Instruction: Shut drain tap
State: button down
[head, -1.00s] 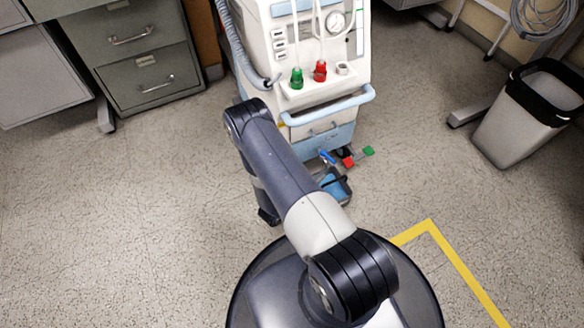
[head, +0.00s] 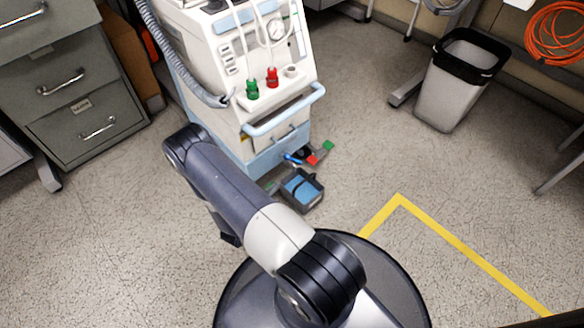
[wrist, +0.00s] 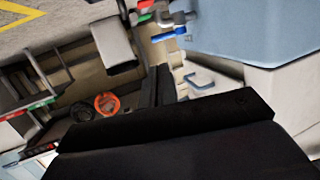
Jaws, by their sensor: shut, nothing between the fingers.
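A white and pale-blue pump machine (head: 262,75) stands at the upper middle of the head view. Low at its front are a blue lever (head: 292,158), a red one (head: 312,160) and a green one (head: 328,146). I cannot tell for certain which is the drain tap. My gripper is shut and empty, apart from the levers. In the head view my arm hides the fingers.
A dark tray with a blue inside (head: 303,189) sits on the floor before the machine. Grey drawers (head: 85,95) stand left; a black-rimmed bin (head: 457,85) stands right. A yellow floor line (head: 470,252) runs at lower right. Floor between machine and bin is clear.

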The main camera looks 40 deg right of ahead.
jog(key=b, duration=0.5)
send_near(293, 167)
jog(key=w+d+r, duration=0.1)
jog(key=d, duration=0.5)
jog(key=shift+x, duration=0.85)
jog(key=shift+w+r, duration=0.1)
jog(key=shift+r, duration=0.1)
